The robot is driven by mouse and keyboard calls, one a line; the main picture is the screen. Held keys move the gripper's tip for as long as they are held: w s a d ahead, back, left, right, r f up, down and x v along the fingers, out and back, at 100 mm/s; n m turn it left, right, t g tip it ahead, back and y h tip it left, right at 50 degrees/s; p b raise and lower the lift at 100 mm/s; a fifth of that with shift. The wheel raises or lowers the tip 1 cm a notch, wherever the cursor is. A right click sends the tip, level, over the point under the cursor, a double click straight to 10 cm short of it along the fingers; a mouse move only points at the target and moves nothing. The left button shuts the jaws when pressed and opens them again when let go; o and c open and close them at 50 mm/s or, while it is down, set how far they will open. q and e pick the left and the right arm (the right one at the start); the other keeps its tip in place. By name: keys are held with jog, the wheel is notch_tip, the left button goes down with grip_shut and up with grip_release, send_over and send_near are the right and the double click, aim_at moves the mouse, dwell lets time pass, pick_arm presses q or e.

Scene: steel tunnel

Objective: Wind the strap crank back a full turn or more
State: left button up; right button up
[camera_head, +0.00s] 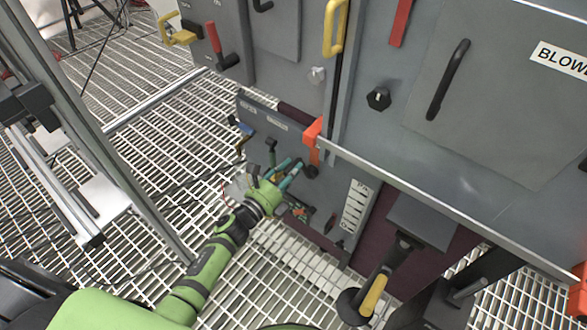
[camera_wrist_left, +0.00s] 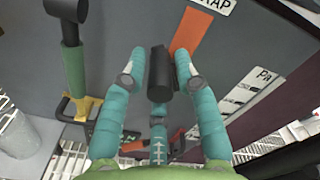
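The strap crank shows in the left wrist view as a black cylindrical grip (camera_wrist_left: 160,72) beside an orange strap (camera_wrist_left: 190,30) on a grey panel. A label ending in "RAP" is above it. In the head view the orange strap (camera_head: 313,135) hangs on the lower panel, with a dark knob (camera_head: 311,171) below it. My left gripper (camera_wrist_left: 160,66) has its teal fingers on both sides of the black grip, with a gap visible at the left finger. In the head view the left gripper (camera_head: 290,170) reaches the panel from the left. My right gripper is not in view.
A green-and-black handle (camera_wrist_left: 73,65) stands left of the fingers. A metal rail (camera_head: 430,195) crosses above the lower panel. A yellow-and-black lever (camera_head: 374,292) sticks out at lower right. A frame post (camera_head: 110,140) stands left. The floor is steel grating (camera_head: 160,150).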

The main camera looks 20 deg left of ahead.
pick_arm(q)
jog(key=shift+w+d, duration=0.2)
jog(key=shift+w, duration=0.3)
grip_shut()
jog(key=shift+a+f, duration=0.1)
